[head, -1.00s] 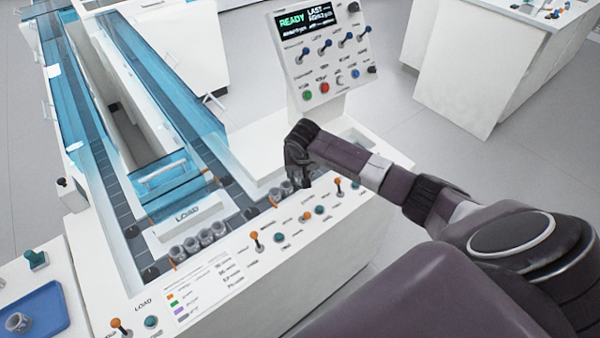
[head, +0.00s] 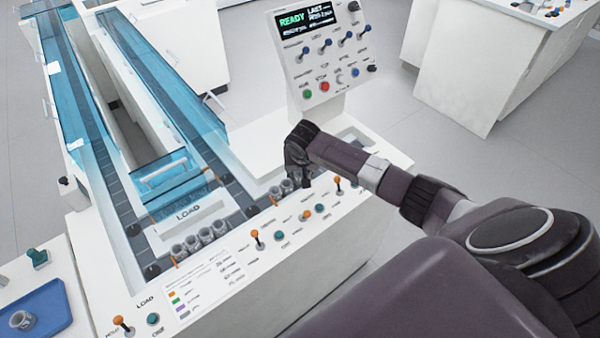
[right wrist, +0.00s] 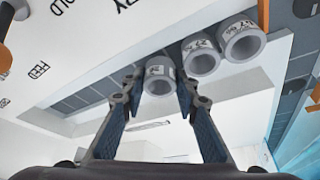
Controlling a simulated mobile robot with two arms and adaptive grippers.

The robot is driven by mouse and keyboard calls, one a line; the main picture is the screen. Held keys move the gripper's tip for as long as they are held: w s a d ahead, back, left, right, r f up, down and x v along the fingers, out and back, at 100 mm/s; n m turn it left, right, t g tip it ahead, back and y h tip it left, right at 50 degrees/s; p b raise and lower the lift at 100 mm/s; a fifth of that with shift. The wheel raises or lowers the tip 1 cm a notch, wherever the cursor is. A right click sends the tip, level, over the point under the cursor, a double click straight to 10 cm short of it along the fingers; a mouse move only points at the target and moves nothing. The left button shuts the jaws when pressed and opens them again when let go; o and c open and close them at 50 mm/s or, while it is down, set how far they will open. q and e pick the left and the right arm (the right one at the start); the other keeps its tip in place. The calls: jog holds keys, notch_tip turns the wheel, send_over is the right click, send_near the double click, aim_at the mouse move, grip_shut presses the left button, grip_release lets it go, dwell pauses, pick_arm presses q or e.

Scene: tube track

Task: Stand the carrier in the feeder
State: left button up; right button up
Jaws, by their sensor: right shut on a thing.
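My right gripper (head: 299,184) is low over the front of the white machine, beside two grey carriers (head: 281,188) that stand in a short row. In the right wrist view, the fingers of the right gripper (right wrist: 157,92) are shut on a grey ring-shaped carrier (right wrist: 159,77) with a pale label. Two more labelled carriers (right wrist: 202,58) stand in line with it, just to the right. The held carrier is hidden behind my gripper in the head view. I cannot tell for certain which part is the feeder. My left gripper is not in view.
Another carrier (head: 22,319) is on a blue tray (head: 48,300) at the left. Small switches (head: 257,238) line the front panel. A control post (head: 320,60) shows READY behind my gripper.

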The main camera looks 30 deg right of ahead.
jog(key=shift+f, duration=0.5)
dwell(0.4)
jog(key=o, duration=0.9)
jog(key=shift+f, duration=0.1)
jog(key=shift+o, duration=0.2)
jog(key=v, duration=1.2)
dwell(0.4)
